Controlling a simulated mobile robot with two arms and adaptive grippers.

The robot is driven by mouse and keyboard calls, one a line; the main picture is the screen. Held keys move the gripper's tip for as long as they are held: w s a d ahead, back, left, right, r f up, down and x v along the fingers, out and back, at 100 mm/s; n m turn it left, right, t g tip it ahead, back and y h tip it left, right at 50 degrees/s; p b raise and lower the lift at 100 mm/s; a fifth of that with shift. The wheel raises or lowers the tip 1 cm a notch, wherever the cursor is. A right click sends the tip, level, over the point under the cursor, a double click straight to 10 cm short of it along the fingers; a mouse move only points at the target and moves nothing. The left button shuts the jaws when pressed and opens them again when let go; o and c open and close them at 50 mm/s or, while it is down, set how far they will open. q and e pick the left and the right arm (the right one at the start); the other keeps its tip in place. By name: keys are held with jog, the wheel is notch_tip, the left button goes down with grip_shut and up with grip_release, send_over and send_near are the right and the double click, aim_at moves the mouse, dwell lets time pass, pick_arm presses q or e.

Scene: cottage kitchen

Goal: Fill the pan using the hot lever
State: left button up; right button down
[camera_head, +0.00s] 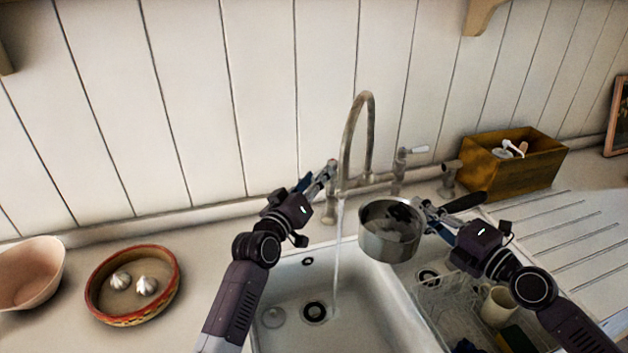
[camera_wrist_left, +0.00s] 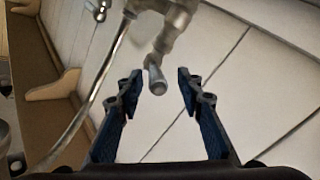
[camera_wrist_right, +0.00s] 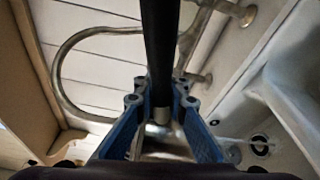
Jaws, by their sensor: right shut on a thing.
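The metal pan (camera_head: 390,240) with a dark handle (camera_head: 464,202) is held level above the sink, right of the running water stream (camera_head: 338,262). My right gripper (camera_head: 426,212) is shut on the handle near the bowl; the handle also shows between its fingers in the right wrist view (camera_wrist_right: 160,45). My left gripper (camera_head: 322,180) is at the tap's left lever, partly covering it in the head view. In the left wrist view it is open, with the lever's end (camera_wrist_left: 156,78) between or just beyond its fingertips. Water falls from the arched spout (camera_head: 352,130) into the sink, beside the pan.
The white sink (camera_head: 290,285) lies below, with a dish rack and mug (camera_head: 498,305) at its right. The right tap lever (camera_head: 412,151) has a white handle. A wooden box (camera_head: 515,165) stands at the right, a garlic bowl (camera_head: 132,310) at the left.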

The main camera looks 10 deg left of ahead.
pick_arm(q)
jog(key=v, duration=1.2)
jog(key=shift+c, duration=0.6)
jog(key=shift+w+f, duration=0.1)
jog(key=shift+w, duration=0.05)
jog(key=shift+c, duration=1.2)
jog(key=shift+w+a+f+g, duration=0.2)
jog(key=shift+w+f+g, duration=0.05)
jog(key=shift+g, duration=0.05)
jog(key=shift+c, duration=1.2)
jog(key=w+a+f+g, duration=0.1)
jog(key=w+a+f+n+g+h, duration=0.1)
jog(key=w+f, duration=0.1)
jog(key=shift+f, duration=0.1)
grip_shut()
jog(key=w+a+r+n+g+h, duration=0.2)
jog(key=w+a+r+n+h, duration=0.1)
jog(key=a+r+h, duration=0.3)
jog(key=w+d+f, duration=0.1)
jog(key=w+d, duration=0.3)
jog(key=d, duration=0.5)
jog(key=shift+w+f+y, duration=0.25)
jog(key=shift+w+y, duration=0.05)
jog(key=shift+w, duration=0.05)
